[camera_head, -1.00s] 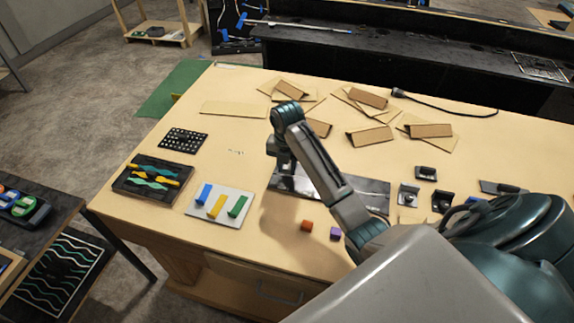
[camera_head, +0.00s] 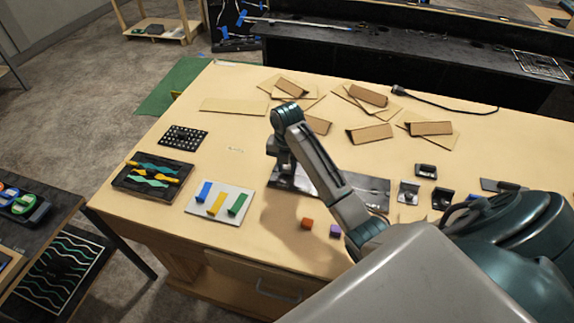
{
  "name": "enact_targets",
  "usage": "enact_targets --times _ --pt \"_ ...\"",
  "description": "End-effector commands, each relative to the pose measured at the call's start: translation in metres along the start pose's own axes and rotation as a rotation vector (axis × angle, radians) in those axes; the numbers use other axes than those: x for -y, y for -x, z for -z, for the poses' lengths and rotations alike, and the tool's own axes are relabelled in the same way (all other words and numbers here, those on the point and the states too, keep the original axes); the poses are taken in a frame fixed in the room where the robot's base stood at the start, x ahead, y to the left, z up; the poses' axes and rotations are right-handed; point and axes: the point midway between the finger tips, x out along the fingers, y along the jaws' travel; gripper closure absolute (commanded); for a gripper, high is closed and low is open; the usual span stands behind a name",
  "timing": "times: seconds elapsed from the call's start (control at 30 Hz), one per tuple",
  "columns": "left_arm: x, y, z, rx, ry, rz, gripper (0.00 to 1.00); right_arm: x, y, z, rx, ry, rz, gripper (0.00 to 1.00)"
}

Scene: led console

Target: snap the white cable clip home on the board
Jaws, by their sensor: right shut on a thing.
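A dark, glossy board (camera_head: 368,192) lies flat near the middle of the table, partly hidden by my right arm. My right gripper (camera_head: 283,168) points down at the left end of this board, below the bent wrist. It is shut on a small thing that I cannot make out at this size. The white cable clip does not show clearly; the gripper and arm may hide it. I cannot tell whether the gripper or what it holds touches the board. My left gripper is not in view.
A white plate with coloured bars (camera_head: 220,200), a black tray (camera_head: 152,178) and a perforated black board (camera_head: 183,137) lie to the left. Cardboard pieces (camera_head: 370,133) lie behind; small black parts (camera_head: 425,171) are right.

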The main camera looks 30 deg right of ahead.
Motion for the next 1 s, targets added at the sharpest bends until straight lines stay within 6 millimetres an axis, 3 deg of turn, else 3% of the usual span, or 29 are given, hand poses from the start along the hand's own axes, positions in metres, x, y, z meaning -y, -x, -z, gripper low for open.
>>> enact_targets --times 1.0 --pt "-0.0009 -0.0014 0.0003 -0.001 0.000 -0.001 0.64 0.0003 -0.0104 0.0010 -0.003 0.000 0.001 0.95"
